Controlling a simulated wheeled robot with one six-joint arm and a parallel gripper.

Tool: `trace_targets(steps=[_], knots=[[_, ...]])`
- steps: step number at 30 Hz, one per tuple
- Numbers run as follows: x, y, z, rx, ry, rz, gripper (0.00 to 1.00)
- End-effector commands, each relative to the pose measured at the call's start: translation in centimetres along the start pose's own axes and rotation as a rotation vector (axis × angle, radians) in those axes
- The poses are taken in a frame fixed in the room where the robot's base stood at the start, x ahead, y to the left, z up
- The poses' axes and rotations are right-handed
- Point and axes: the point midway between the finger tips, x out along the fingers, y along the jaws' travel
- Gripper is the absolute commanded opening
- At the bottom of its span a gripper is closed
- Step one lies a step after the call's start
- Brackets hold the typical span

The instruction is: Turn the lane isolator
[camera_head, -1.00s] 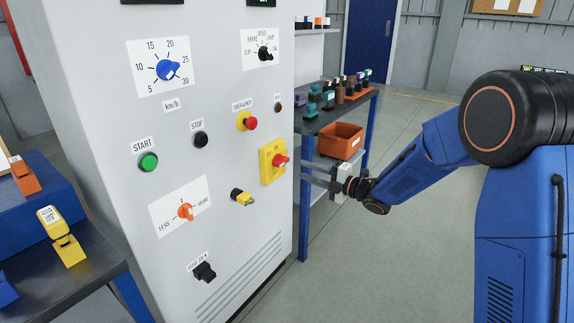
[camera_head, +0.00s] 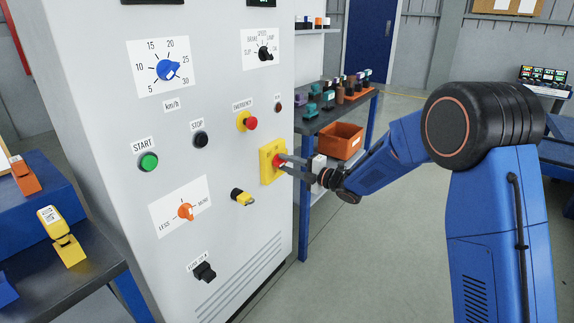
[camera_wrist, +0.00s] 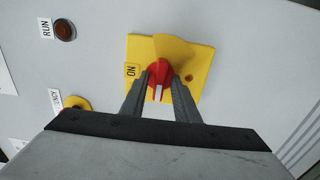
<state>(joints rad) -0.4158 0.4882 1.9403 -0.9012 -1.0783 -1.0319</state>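The lane isolator is a red rotary knob (camera_head: 278,161) on a yellow plate (camera_head: 266,172) on the front of the grey cabinet. In the wrist view the red knob (camera_wrist: 159,72) carries a white mark, and an "ON" label is beside it on the yellow plate (camera_wrist: 145,48). My gripper (camera_head: 284,164) is at the knob, coming from the right. In the wrist view the fingers of my gripper (camera_wrist: 161,88) lie one on each side of the knob. They look spread, with the same gap as before; whether they touch the knob is hard to see.
The cabinet (camera_head: 110,200) also bears an emergency button (camera_head: 251,124), a yellow-black key switch (camera_head: 242,197) and an orange dial (camera_head: 185,211) near the isolator. A shelf with an orange bin (camera_head: 340,141) stands right behind my gripper. The floor to the right is free.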

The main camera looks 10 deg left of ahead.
Motion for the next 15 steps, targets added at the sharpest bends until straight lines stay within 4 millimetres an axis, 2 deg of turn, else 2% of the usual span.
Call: trace_targets(steps=[1, 3, 15], knots=[[-0.01, 0.0, 0.0, 0.0, 0.0, 0.0, 0.14], [-0.02, 0.0, 0.01, 0.0, 0.0, 0.0, 0.0], [-0.04, -0.03, 0.01, 0.042, 0.0, -0.001, 0.0]])
